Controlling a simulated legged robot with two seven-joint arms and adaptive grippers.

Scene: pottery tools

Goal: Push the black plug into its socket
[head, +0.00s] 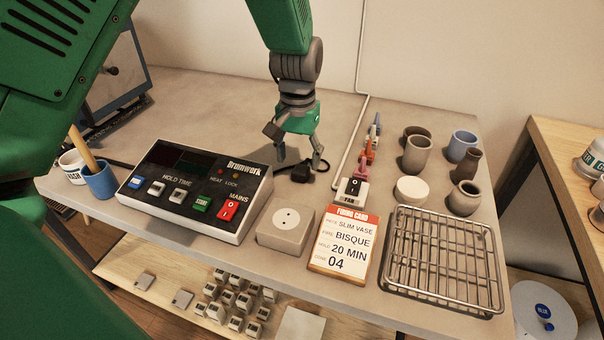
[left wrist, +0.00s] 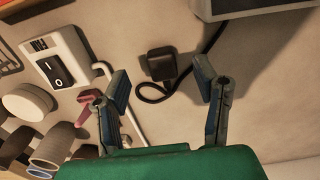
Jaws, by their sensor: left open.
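The black plug (head: 301,173) lies on the table behind the socket, with its black cable running left towards the control box. In the left wrist view the plug (left wrist: 161,64) sits between and beyond the two fingertips, with its cable looped beside it. My left gripper (head: 299,164) is open and points down over the plug; its fingers (left wrist: 162,85) show apart and empty in the left wrist view. The socket (head: 286,227) is a grey-beige block with a round white face and two dark holes, in front of the plug. My right gripper is not in view.
The Brunnwerk control box (head: 195,190) stands left of the socket. The firing card (head: 343,243) and wire rack (head: 443,257) are to the right. The fan switch (head: 351,190) stands right of the plug; several pots (head: 417,155) stand farther right. Bare table lies between plug and socket.

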